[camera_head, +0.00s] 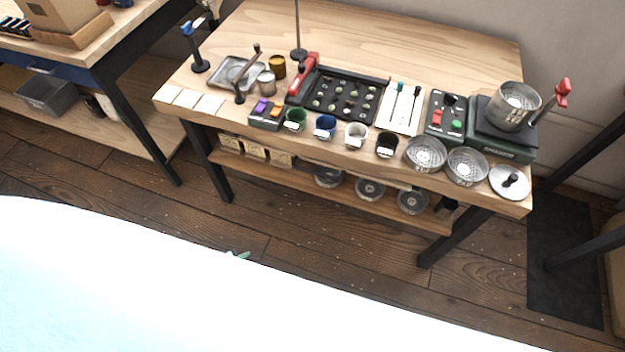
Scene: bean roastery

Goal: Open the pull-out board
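The wooden workbench (400,30) stands across the middle of the view. A pale, thin wooden edge (362,178) shows just under the front of its top, around the middle; it looks like the pull-out board, pushed in under the top, but I cannot tell for sure. No handle on it is clear to me. A tiny green tip (238,256) shows just above my large white body at the bottom; it may be part of my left gripper, well in front of the bench and apart from it. The rest of that gripper is hidden. My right gripper is not in view.
Cups, sieves and a lid (510,181) line the bench's front edge. A black tray (341,95) and a scale with a metal pot (515,106) stand behind. The lower shelf (330,187) holds round metal discs. Wooden floor (330,262) in front is clear. A dark mat (562,260) lies right.

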